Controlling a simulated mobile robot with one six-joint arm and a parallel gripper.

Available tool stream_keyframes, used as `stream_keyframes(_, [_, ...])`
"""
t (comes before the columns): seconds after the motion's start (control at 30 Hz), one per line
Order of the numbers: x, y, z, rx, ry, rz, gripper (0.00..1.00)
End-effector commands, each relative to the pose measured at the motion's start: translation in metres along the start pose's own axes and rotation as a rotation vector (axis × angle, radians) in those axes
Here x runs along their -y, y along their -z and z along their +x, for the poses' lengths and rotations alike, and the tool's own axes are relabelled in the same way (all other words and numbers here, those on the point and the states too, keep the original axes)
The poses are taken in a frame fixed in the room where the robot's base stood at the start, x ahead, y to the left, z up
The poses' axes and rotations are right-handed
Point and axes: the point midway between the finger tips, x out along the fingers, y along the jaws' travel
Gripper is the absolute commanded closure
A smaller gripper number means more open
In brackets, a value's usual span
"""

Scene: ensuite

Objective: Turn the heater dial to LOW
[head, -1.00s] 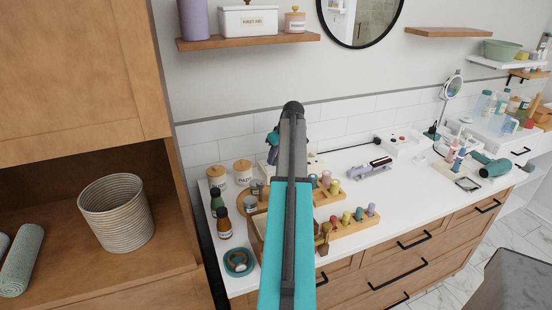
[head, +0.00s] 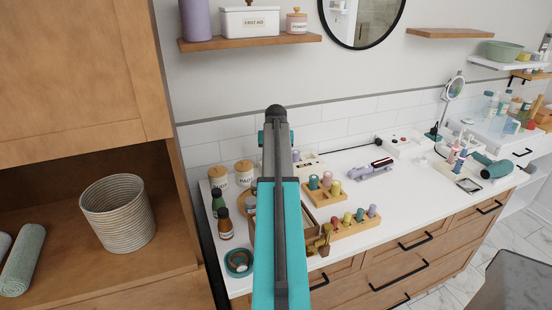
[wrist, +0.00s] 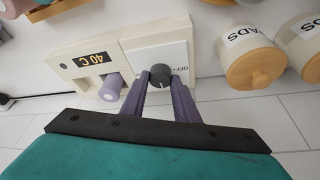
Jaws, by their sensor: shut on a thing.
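In the wrist view, a dark grey round dial (wrist: 161,74) stands on a pale switch panel (wrist: 158,35). Part of a label reading OFF shows beside it on the right. My gripper (wrist: 161,84) has its two purple fingers on either side of the dial, shut on it. The dial's exact setting and any LOW mark cannot be made out. In the head view, my arm hides the gripper and the dial; part of the pale panel (head: 309,161) shows to the right of the arm.
A panel with a 40 C display (wrist: 90,58) and a lilac knob (wrist: 111,88) adjoins the dial in the wrist view. A wooden-lidded PADS jar (wrist: 252,60) stands close on the right. Bottles (head: 224,222) and a peg rack (head: 357,224) stand on the counter.

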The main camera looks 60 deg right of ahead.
Motion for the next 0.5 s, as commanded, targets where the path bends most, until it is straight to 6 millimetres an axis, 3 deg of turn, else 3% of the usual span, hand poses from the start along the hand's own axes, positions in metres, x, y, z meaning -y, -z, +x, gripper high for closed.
stream_keyframes(0.5, [-0.0023,-0.0005,0.0002,0.002,-0.016,0.030,0.95])
